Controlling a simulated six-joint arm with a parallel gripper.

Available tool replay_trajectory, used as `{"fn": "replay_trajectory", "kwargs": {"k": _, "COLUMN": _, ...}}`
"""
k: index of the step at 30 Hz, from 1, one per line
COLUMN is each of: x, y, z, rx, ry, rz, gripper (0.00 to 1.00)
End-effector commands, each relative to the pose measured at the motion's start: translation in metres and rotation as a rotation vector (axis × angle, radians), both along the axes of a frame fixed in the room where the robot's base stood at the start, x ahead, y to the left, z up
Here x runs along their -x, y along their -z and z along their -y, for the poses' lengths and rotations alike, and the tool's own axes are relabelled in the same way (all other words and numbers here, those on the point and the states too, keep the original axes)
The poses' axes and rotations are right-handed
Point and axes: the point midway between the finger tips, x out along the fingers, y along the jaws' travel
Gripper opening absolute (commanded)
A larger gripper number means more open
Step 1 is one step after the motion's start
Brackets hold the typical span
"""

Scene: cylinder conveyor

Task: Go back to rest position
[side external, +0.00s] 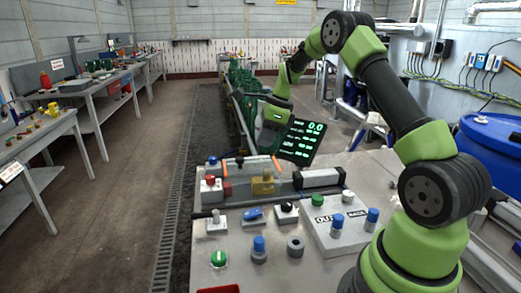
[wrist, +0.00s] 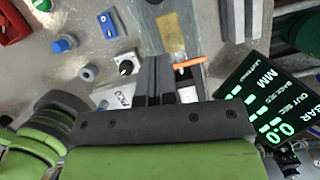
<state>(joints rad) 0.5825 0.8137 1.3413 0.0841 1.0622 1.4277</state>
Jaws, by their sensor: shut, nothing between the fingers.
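My gripper (side external: 264,146) hangs above the far end of the workbench in the side view, with its fingers small and partly hidden there. In the wrist view its two dark fingers (wrist: 154,80) lie side by side, shut, with nothing held. The fingers point over the metal bench top (wrist: 215,22), apart from the objects on it. My arm is raised and bent, reaching from the right front of the side view back to the far bench edge.
The display panel (side external: 300,140) stands close by the gripper's right, showing green figures. The bench carries a tan block (side external: 263,185), a black-and-silver cylinder (side external: 318,179), a white button box (side external: 335,228) and a green knob (side external: 219,259). A blue barrel (side external: 493,135) stands right.

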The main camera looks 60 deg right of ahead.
Motion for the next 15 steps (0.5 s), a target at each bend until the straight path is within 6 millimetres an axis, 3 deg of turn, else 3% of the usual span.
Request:
{"fn": "replay_trajectory", "kwargs": {"k": 1, "x": 0.002, "y": -0.013, "z": 0.003, "rx": 0.003, "ry": 0.002, "rz": 0.005, "gripper": 0.0}}
{"fn": "replay_trajectory", "kwargs": {"k": 6, "x": 0.011, "y": -0.044, "z": 0.008, "rx": 0.002, "ry": 0.001, "rz": 0.003, "gripper": 0.0}}
{"fn": "replay_trajectory", "kwargs": {"k": 15, "x": 0.016, "y": -0.063, "z": 0.011, "rx": 0.002, "ry": -0.003, "rz": 0.001, "gripper": 0.0}}
